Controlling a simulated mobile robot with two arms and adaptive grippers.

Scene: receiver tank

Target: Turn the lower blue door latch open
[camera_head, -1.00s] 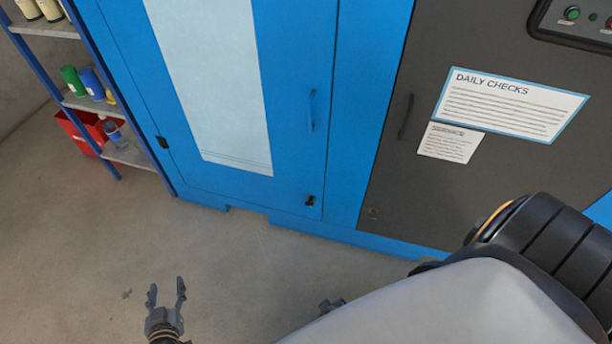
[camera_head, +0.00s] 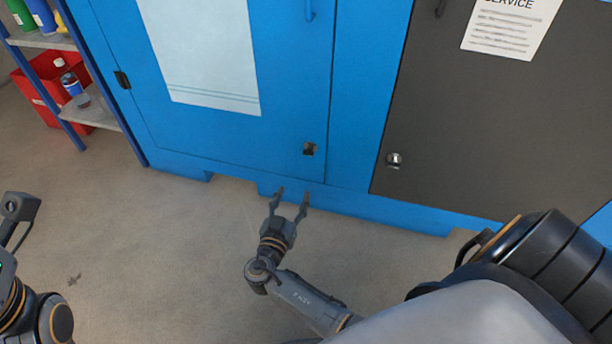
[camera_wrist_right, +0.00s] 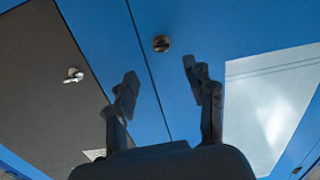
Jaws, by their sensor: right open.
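The lower latch (camera_head: 309,149) is a small dark fitting near the bottom right corner of the blue door (camera_head: 290,90). My right gripper (camera_head: 291,194) is open and empty, in front of the cabinet and below the latch in the head view. In the wrist view the latch lies between the lines of its two fingers (camera_wrist_right: 159,76), apart from both. Part of my left arm shows at the left edge; its jaw state is unclear.
A dark grey panel (camera_head: 440,110) with a silver latch (camera_head: 394,159) is right of the blue door. A shelf (camera_head: 85,108) and red bin (camera_head: 45,80) stand at the left. Bare floor (camera_head: 170,260) lies before the cabinet.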

